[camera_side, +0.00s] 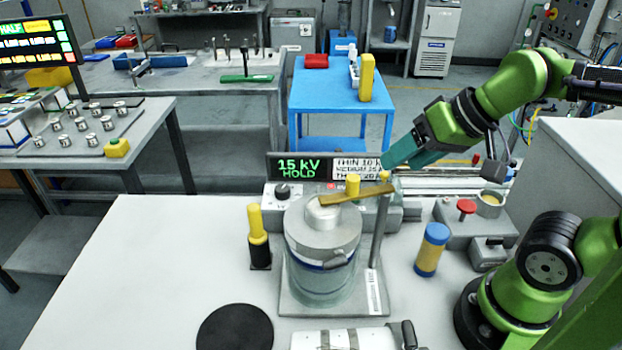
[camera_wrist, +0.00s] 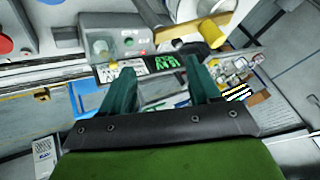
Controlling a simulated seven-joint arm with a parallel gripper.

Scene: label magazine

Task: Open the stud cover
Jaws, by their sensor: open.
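A grey-lidded clear vessel (camera_side: 322,250) stands on a grey base plate in the side view. A flat brass-coloured bar (camera_side: 350,197) lies across the top of its lid, reaching towards an upright grey post (camera_side: 380,230). A yellow cap (camera_side: 353,184) stands behind the bar; which part is the stud cover I cannot tell for certain. A yellow knob (camera_wrist: 211,34) shows at the upper right in the wrist view. My gripper (camera_side: 388,164) is above and just behind the post top, tilted down to the left. In the wrist view its teal fingers (camera_wrist: 160,82) are apart with nothing between them.
A console with a "15 kV HOLD" display (camera_side: 299,168) stands behind the vessel. A yellow-and-black cylinder (camera_side: 258,238) is left of it, a blue-and-yellow cylinder (camera_side: 432,250) right. A red button box (camera_side: 467,212) stands farther right. A black disc (camera_side: 235,328) lies front left; the left tabletop is clear.

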